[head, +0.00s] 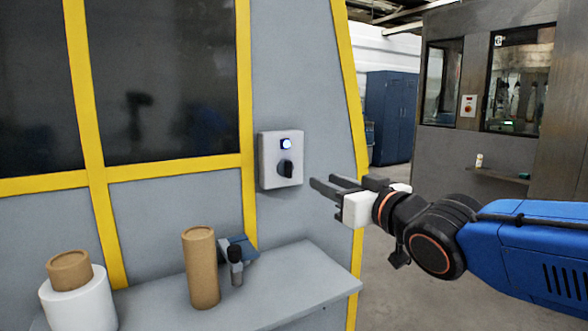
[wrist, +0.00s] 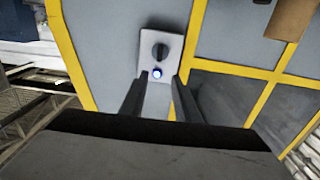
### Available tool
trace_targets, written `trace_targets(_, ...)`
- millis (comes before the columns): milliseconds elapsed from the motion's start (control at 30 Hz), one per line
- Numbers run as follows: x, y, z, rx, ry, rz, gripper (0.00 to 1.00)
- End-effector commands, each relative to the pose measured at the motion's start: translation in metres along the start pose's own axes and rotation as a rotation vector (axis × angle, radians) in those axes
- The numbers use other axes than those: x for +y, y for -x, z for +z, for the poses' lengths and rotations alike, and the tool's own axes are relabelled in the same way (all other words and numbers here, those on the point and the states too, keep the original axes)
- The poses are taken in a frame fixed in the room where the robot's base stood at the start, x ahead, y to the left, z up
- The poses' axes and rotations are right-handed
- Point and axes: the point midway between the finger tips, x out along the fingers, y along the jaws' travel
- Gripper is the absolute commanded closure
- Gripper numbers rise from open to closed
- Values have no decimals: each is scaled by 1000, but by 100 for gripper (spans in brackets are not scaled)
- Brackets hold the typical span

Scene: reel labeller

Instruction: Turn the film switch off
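The film switch is a dark rotary knob (head: 286,168) on a pale grey box (head: 267,165) fixed to the grey machine panel. A lit blue-white lamp (head: 286,144) sits above the knob in the head view. The wrist view shows the panel upside down, with the knob (wrist: 160,51) above the glowing lamp (wrist: 157,73). The knob's handle looks roughly upright; its exact angle is hard to tell. My gripper (head: 323,182) is to the right of the box in the head view, apart from it. Its two fingers are spread and empty, pointing at the box in the wrist view.
A grey shelf (head: 285,282) juts out below the switch. It bears a tall brown cardboard tube (head: 201,268), a dark tool-like device (head: 236,262) and a white roll (head: 80,303) with a brown core. Yellow frame bars (head: 247,120) edge the panel. The space before the box looks clear.

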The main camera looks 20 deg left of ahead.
Motion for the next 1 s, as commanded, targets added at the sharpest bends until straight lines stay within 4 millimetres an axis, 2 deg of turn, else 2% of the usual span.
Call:
trace_targets(700,1,-109,2,-4,-2,2,71)
trace_targets(1000,1,-144,2,-4,0,2,71)
